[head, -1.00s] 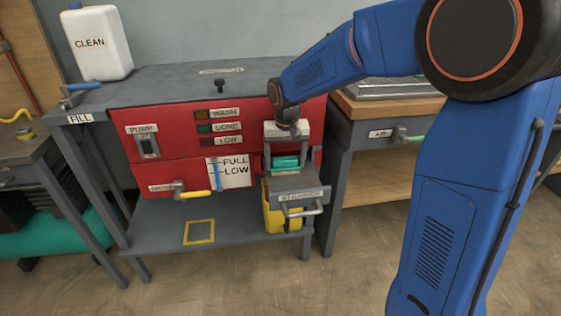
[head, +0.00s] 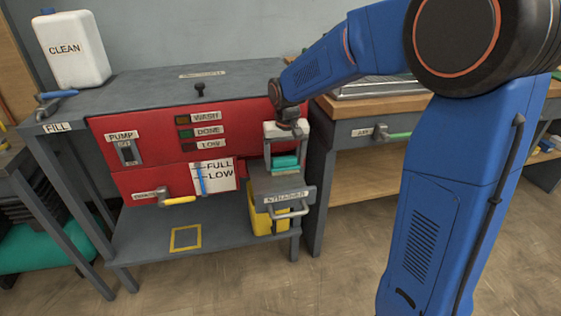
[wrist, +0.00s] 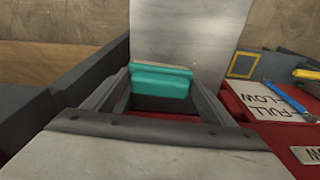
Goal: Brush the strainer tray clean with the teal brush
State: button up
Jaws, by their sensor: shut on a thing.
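The strainer tray (head: 284,190) is a grey drawer labelled STRAINER, pulled out from the right end of the red washer front. Its handle (head: 291,213) faces the room. My gripper (head: 285,148) points down over the tray's inner part and is shut on the teal brush (head: 285,162). In the wrist view the teal brush (wrist: 160,85) sits between the two fingers, with a pale strip along its far edge. The grey surface of the tray (wrist: 190,35) shows beyond it. I cannot tell whether the bristles touch the tray, and any dirt on it is not visible.
A yellow bin (head: 266,219) stands on the lower shelf under the tray. A white CLEAN jug (head: 72,50) stands on the washer top. A wooden-topped bench (head: 375,105) is close on the right. The drain valve's yellow handle (head: 180,200) sticks out at left.

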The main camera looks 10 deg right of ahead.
jog(key=shift+d+f, duration=0.1)
jog(key=shift+d, duration=1.15)
jog(key=shift+s, duration=0.7)
jog(key=shift+a+r, duration=0.2)
jog(key=shift+a, duration=1.75)
jog(key=shift+a+f, duration=0.1)
jog(key=shift+a, duration=3.65)
jog(key=shift+f, duration=0.1)
jog(key=shift+d, duration=0.1)
jog(key=shift+d, duration=0.75)
jog(key=shift+d+r, duration=0.2)
jog(key=shift+d, duration=2.8)
jog(key=shift+d+f, duration=0.15)
jog(key=shift+d, duration=1.7)
